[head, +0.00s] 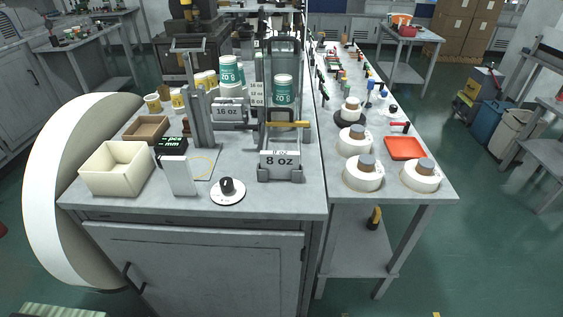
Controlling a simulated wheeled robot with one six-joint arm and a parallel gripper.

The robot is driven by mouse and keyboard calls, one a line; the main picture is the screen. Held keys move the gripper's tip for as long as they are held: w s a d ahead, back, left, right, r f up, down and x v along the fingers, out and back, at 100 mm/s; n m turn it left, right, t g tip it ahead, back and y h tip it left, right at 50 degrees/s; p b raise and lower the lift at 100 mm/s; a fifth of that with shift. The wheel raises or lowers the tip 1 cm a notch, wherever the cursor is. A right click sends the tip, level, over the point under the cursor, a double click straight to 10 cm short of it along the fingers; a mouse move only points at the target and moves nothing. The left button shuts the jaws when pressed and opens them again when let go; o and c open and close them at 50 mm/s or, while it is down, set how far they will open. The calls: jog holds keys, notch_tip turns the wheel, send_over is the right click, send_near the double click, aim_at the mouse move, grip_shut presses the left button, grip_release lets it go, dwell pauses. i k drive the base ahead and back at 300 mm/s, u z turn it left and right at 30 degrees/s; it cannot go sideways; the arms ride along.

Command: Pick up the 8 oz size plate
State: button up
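A yellow-orange bar (287,124) lies across the rack above the label. My gripper is not in this view.
A cream bin (117,168), a brown tray (146,129) and a white-fronted device (179,175) stand left of the rack. A black knob on a white disc (228,190) sits front left of it. Round white-based pieces (363,174) and a red tray (404,148) stand right.

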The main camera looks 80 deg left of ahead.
aim_at(279, 164)
jog(key=u, duration=1.8)
jog(key=i, duration=0.85)
jog(key=u, duration=0.25)
